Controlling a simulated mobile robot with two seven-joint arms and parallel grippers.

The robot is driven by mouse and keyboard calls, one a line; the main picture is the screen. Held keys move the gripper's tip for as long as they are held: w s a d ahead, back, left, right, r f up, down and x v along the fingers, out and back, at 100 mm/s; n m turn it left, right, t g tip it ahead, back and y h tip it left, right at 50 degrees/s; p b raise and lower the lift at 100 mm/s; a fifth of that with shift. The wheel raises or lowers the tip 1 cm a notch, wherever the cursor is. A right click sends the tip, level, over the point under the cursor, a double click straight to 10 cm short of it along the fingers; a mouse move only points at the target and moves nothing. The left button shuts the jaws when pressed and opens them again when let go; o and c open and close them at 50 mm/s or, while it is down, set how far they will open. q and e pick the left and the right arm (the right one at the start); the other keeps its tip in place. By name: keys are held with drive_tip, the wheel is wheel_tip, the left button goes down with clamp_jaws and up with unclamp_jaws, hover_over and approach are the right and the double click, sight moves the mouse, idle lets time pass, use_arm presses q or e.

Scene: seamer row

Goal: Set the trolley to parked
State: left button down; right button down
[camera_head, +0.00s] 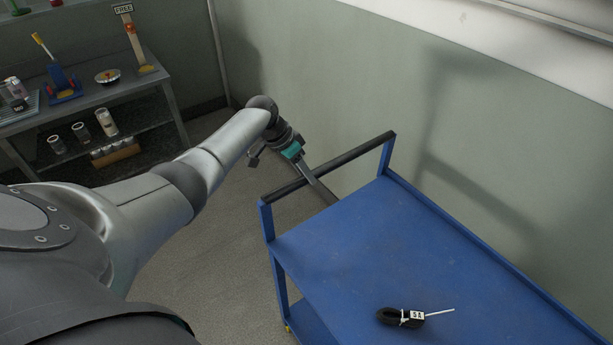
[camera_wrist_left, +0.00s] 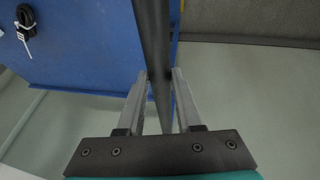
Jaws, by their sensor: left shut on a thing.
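A blue trolley (camera_head: 383,238) stands beside the wall, with a black push handle (camera_head: 350,155) across its near-left end. My left gripper (camera_head: 308,182) is at that handle, near its middle. In the left wrist view the dark handle bar (camera_wrist_left: 154,50) runs between the two fingers of my left gripper (camera_wrist_left: 159,95), which is shut on it. The blue trolley top (camera_wrist_left: 85,45) lies beyond the bar there. My right gripper is in neither view. The trolley's wheels are mostly hidden.
A coiled black cable (camera_head: 400,317) with a white tag lies on the trolley top. A grey shelf bench (camera_head: 105,88) with tools and cans stands at the back left. The wall (camera_head: 480,120) runs along the trolley's far side. Grey floor (camera_head: 222,250) is clear left of the trolley.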

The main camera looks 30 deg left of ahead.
use_arm(q)
drive_tip(key=shift+a, duration=0.15)
idle(0.3)
drive_tip(key=c, duration=0.6)
unclamp_jaws()
drive_tip(key=shift+w, duration=0.1)
drive_tip(key=p+v, duration=0.1)
drive_tip(key=v, duration=1.4)
drive_tip(key=shift+r, duration=0.15)
